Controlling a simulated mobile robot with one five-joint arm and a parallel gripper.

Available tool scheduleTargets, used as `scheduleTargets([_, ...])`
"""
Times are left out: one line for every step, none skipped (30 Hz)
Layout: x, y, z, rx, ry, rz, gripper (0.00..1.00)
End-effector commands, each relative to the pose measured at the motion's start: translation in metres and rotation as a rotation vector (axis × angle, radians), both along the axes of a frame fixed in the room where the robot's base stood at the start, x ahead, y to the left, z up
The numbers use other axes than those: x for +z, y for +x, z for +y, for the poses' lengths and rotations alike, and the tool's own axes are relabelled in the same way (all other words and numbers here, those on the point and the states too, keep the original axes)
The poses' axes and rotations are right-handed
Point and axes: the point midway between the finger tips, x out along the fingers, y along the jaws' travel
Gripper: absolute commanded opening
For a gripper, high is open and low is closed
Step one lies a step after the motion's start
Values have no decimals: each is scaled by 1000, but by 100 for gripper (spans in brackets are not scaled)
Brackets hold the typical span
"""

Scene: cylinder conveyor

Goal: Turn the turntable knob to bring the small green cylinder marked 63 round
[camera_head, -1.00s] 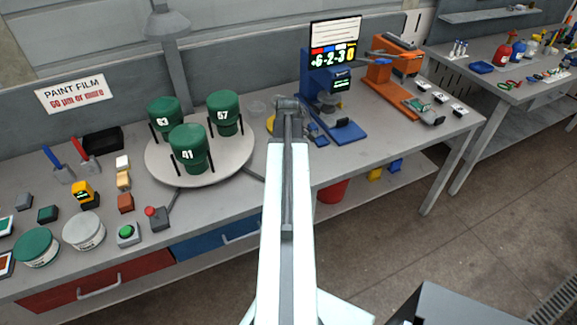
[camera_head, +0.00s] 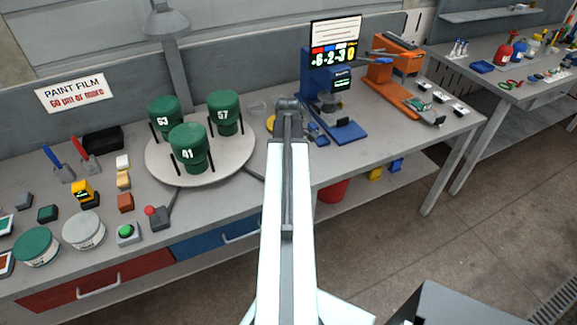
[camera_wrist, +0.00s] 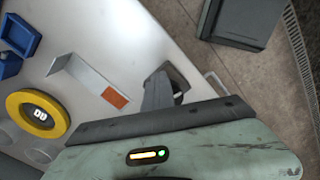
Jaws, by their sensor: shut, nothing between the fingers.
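The round pale turntable (camera_head: 215,172) stands on the bench and carries three dark green cylinders. The one at its back left (camera_head: 165,118) has a small label that looks like 63. Cylinder 57 (camera_head: 224,112) is at the back right and cylinder 41 (camera_head: 188,150) at the front. My gripper (camera_head: 288,103) is shut and empty, to the right of the turntable and apart from it. A yellow ring with a dark centre (camera_wrist: 38,114) is near it in the wrist view. It shows partly behind my arm in the head view (camera_head: 270,123). I cannot identify the turntable knob.
A blue instrument (camera_head: 318,85) with a screen and an orange press (camera_head: 390,80) stand right of my gripper. A red-button box (camera_head: 155,216) and green-button box (camera_head: 126,234) sit before the turntable. Blue bins (camera_wrist: 18,35) show in the wrist view.

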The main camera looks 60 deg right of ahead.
Motion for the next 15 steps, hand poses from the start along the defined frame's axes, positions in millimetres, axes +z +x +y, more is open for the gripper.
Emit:
scheduleTargets([0, 0, 3, 2, 4, -2, 0])
scheduleTargets([0, 0, 4, 2, 4, -2, 0])
scheduleTargets([0, -1, 5, 2, 5, -2, 0])
scheduleTargets([0, -1, 6, 2, 5, -2, 0])
scheduleTargets([0, -1, 7, 2, 5, -2, 0])
scheduleTargets([0, -2, 8, 2, 5, -2, 0])
scheduleTargets([0, -2, 9, 2, 6, -2, 0])
scheduleTargets([0, -2, 10, 2, 7, -3, 0])
scheduleTargets([0, -3, 11, 2, 6, -3, 0])
scheduleTargets([0, -3, 11, 2, 6, -3, 0])
scheduleTargets([0, -3, 12, 2, 6, -3, 0])
scheduleTargets([0, -3, 13, 2, 7, -3, 0])
scheduleTargets([0, -3, 13, 2, 7, -3, 0])
scheduleTargets([0, -3, 13, 2, 7, -3, 0])
scheduleTargets([0, -3, 13, 2, 7, -3, 0])
